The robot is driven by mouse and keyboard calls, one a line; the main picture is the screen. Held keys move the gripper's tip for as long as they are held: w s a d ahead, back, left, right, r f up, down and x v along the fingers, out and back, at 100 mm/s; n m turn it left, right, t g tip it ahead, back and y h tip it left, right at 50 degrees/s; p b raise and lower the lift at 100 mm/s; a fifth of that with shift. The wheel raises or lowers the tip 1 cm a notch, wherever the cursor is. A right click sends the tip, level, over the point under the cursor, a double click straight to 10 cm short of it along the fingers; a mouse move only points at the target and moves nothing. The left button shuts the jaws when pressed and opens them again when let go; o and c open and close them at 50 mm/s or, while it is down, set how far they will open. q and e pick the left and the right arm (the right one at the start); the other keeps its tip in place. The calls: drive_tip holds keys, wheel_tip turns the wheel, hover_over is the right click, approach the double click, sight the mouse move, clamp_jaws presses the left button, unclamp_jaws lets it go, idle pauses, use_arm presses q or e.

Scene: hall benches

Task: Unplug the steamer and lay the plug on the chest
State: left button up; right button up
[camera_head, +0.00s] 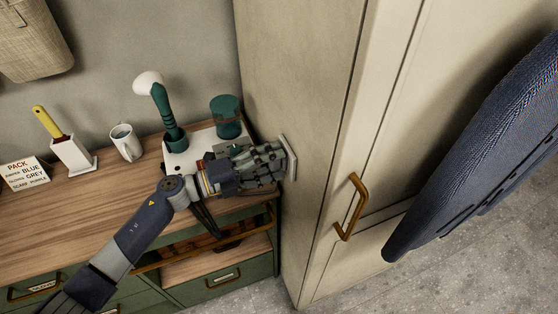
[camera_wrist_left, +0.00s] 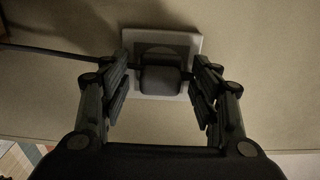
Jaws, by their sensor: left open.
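A dark plug (camera_wrist_left: 161,80) sits in a pale socket plate (camera_wrist_left: 194,47) on the side panel of a tall cabinet. A dark cord (camera_wrist_left: 50,52) runs from it to the left in the wrist view. My left gripper (camera_head: 282,162) is at the socket plate (camera_head: 290,158); in the left wrist view its open fingers (camera_wrist_left: 162,82) stand on both sides of the plug, with gaps visible. In the head view the gripper hides the plug. The likely steamer, with white head and green handle (camera_head: 162,104), stands on the wood-topped green chest (camera_head: 95,210). My right gripper is not in view.
The chest top also holds a green canister (camera_head: 228,118), a white mug (camera_head: 126,143), a yellow-handled brush (camera_head: 47,122) in a white holder and a lettered card (camera_head: 24,173). The cabinet (camera_head: 300,80) rises at the right. A large dark blue shape (camera_head: 485,150) fills the far right.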

sight(269, 164)
use_arm(q)
drive_tip(key=shift+c, duration=0.6)
clamp_jaws()
drive_tip(key=shift+a, duration=0.1)
drive_tip(key=shift+a, duration=0.1)
drive_tip(key=shift+v, duration=2.85)
